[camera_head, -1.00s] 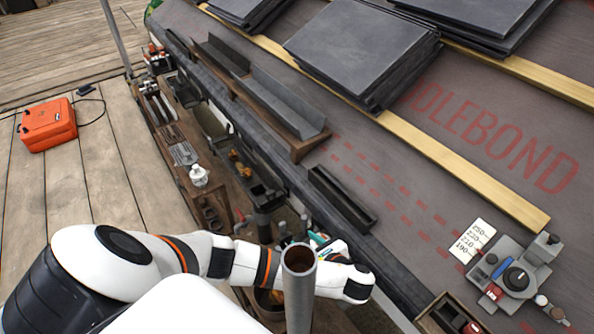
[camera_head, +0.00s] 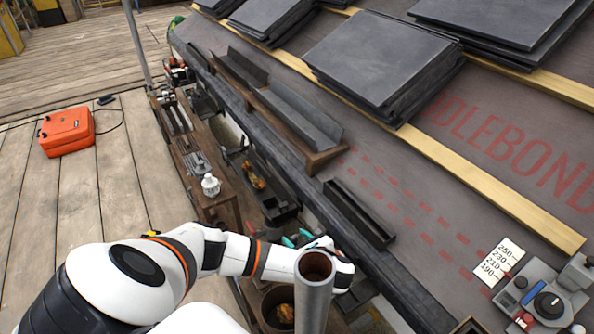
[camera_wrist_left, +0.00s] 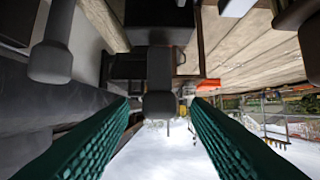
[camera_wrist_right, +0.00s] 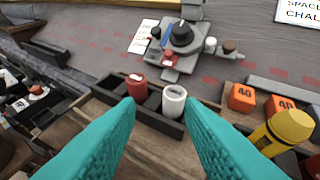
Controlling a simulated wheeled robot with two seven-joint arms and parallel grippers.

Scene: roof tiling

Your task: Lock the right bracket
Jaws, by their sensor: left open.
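My left gripper (camera_head: 298,240) is low beside the roof's edge, partly hidden by my arm. In the left wrist view, its two teal fingers (camera_wrist_left: 161,104) are apart and open. A dark lever with a rounded knob (camera_wrist_left: 160,103) shows between and beyond them; I cannot tell whether they touch. A similar dark knob (camera_wrist_left: 50,62) hangs at the left, and another (camera_wrist_left: 312,45) is at the right edge. Which of these belongs to the right bracket is not clear. My right gripper (camera_wrist_right: 160,103) is open and empty in the right wrist view, outside the head view.
A red cylinder (camera_wrist_right: 137,86) and a white one (camera_wrist_right: 174,100) stand in a black tray beyond my right fingers. A grey gauge device (camera_head: 545,295) sits on the roof. Slate stacks (camera_head: 383,62) and a metal gutter (camera_head: 292,112) lie higher up. An orange case (camera_head: 67,132) rests on the deck.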

